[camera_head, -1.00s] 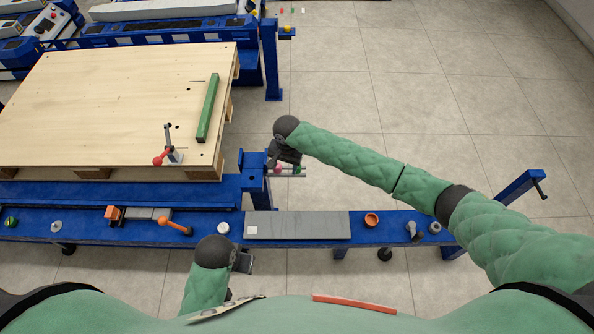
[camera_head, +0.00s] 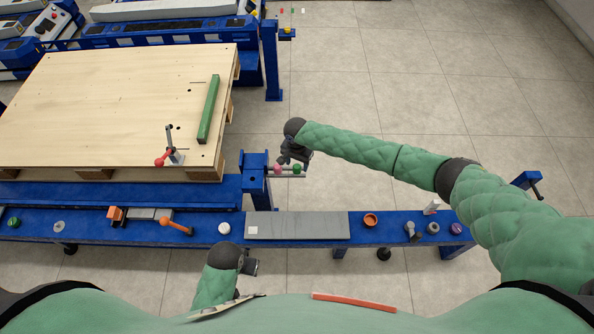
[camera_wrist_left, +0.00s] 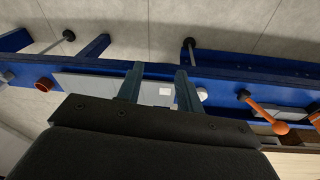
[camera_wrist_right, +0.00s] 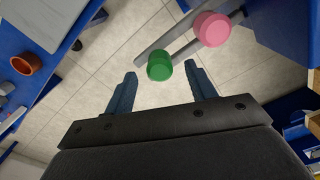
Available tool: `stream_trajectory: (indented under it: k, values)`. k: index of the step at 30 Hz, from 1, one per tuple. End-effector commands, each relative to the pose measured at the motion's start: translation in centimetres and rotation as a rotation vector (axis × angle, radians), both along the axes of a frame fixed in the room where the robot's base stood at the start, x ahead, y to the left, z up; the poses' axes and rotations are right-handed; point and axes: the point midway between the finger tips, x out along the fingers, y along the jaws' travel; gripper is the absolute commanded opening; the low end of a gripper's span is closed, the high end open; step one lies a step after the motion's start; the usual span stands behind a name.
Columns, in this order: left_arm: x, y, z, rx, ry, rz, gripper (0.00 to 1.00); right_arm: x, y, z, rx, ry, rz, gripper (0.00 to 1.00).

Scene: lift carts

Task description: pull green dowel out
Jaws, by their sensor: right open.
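The green dowel, a short cylinder with a round green end (camera_wrist_right: 160,66), shows between the open fingers in the right wrist view. In the head view it is the green knob (camera_head: 297,168) on the bracket at the blue post. A pink dowel (camera_wrist_right: 212,28) is beside it to the right in the right wrist view, and to the left in the head view (camera_head: 278,169). My right gripper (camera_head: 289,158) is open just above the two. I cannot tell whether it touches the green one. My left gripper (camera_wrist_left: 159,70) is open and empty, near the blue bench's front edge.
The blue bench (camera_head: 385,238) carries a grey plate (camera_head: 297,225), an orange ring (camera_head: 371,219) and an orange-handled clamp (camera_head: 175,227). A wooden pallet (camera_head: 100,100) with a green bar (camera_head: 208,110) and a red-knobbed clamp (camera_head: 163,159) lies at left. Floor behind the right arm is clear.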

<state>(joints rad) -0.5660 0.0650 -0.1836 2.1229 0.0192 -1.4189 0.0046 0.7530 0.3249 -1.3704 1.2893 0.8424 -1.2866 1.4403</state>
Motion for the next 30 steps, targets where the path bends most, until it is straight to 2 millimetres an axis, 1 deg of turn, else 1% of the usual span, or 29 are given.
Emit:
stream_trajectory:
  k: [3, 6, 13, 14, 15, 17, 18, 20, 21, 30]
  values:
    - [0.0, 0.0, -0.9, 0.001, 0.001, 0.0, 0.36, 0.0, 0.0, -1.3, -0.002, 0.001, -0.001, 0.56]
    - [0.0, 0.0, -1.4, 0.001, 0.002, 0.0, 0.36, 0.0, 0.0, -1.9, 0.0, 0.0, 0.0, 0.56]
    - [0.0, 0.0, -1.5, 0.001, 0.002, 0.001, 0.36, 0.0, 0.0, -2.0, 0.0, 0.0, 0.0, 0.56]
    - [0.0, 0.0, -1.5, 0.001, 0.002, 0.0, 0.36, 0.0, 0.0, -2.0, 0.0, 0.0, 0.0, 0.54]
    - [0.0, 0.0, -1.5, 0.001, 0.002, 0.0, 0.36, 0.0, 0.0, -2.0, 0.0, 0.0, 0.0, 0.46]
    - [0.0, 0.0, -1.5, 0.002, 0.003, 0.0, 0.36, 0.0, 0.0, -2.0, 0.0, 0.0, 0.0, 0.34]
    - [0.0, 0.0, -1.5, 0.002, 0.003, 0.0, 0.36, 0.0, 0.0, -2.0, 0.0, 0.0, 0.0, 0.26]
    - [0.0, 0.1, -1.5, 0.003, 0.003, 0.0, 0.36, 0.0, 0.0, -2.0, 0.0, 0.0, 0.0, 0.14]
    - [0.0, 0.1, -1.5, 0.003, 0.003, 0.0, 0.36, 0.0, 0.0, -2.0, 0.0, 0.0, 0.0, 0.07]
    - [0.0, 0.1, -1.6, 0.003, 0.003, 0.0, 0.36, 0.0, 0.0, -1.8, 0.001, 0.0, 0.0, 0.07]
